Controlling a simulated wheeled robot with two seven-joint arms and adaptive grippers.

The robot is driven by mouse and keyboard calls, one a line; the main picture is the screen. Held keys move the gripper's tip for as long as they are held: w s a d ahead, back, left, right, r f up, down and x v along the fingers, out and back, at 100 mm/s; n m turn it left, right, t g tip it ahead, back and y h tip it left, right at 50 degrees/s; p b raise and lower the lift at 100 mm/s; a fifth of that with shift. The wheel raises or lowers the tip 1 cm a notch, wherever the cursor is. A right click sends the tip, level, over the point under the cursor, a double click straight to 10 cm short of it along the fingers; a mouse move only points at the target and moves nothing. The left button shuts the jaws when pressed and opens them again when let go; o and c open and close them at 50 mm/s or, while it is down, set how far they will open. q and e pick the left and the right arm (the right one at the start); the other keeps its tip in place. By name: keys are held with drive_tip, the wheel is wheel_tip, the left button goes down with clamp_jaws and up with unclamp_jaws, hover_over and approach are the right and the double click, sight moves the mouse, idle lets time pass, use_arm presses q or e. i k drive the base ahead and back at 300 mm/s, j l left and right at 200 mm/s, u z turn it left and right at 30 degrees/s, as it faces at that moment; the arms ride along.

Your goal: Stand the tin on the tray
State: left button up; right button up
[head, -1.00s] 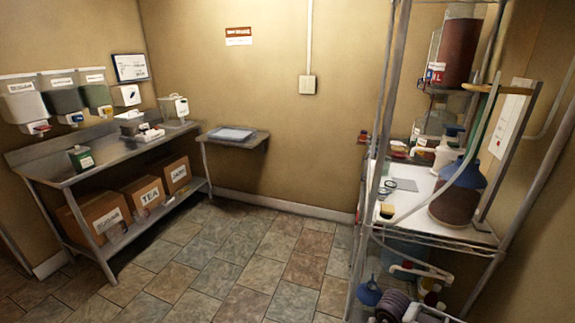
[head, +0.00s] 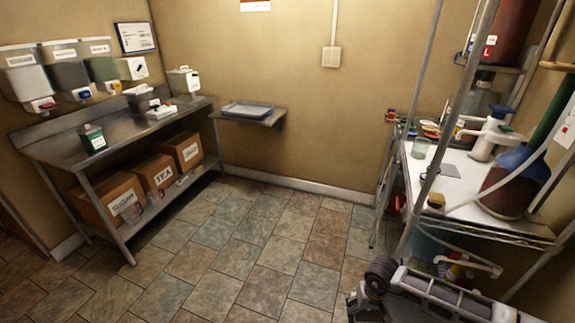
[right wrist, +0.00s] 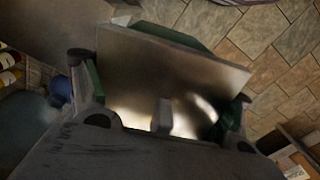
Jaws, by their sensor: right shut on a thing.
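The tray (head: 247,108) is a shallow grey-blue one lying on a small metal wall table at the back, and it looks empty. My right gripper (right wrist: 162,88) is shut on a flat-faced, shiny metallic thing with dark green edges (right wrist: 180,62), which I take to be the tin. The fingers hold it from both sides, and its far part is hidden. In the head view my right arm (head: 430,292) shows at the bottom right, well short of the tray; the held thing cannot be made out there. My left gripper is out of view.
A steel counter (head: 60,150) at left carries a green labelled container (head: 94,138) and a white-lidded canister (head: 184,80), with cardboard boxes (head: 158,172) below. A wire rack (head: 480,223) crowded with jugs stands at right. The tiled floor (head: 240,235) between is clear.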

sight(258, 113)
drive_tip(key=i+j+u, duration=0.3)
drive_tip(key=i+j, duration=0.2)
drive_tip(key=i+j+u, duration=0.15)
drive_tip(key=i+u, duration=0.25)
drive_tip(key=i, duration=0.3)
drive_tip(key=i+l+u, duration=0.55)
drive_tip(key=i+l, duration=0.35)
drive_tip(key=i+l+u, duration=0.1)
drive_tip(key=l, duration=0.25)
drive_tip(key=i+l+u, duration=0.1)
drive_tip(key=i+l, duration=0.15)
drive_tip(key=l, duration=0.15)
drive_tip(key=i+l+u, duration=0.1)
drive_tip(key=l, duration=0.3)
drive_tip(key=i+l, duration=0.2)
drive_tip(key=l, duration=0.2)
drive_tip(key=i+l+u, duration=0.15)
drive_tip(key=l, duration=0.3)
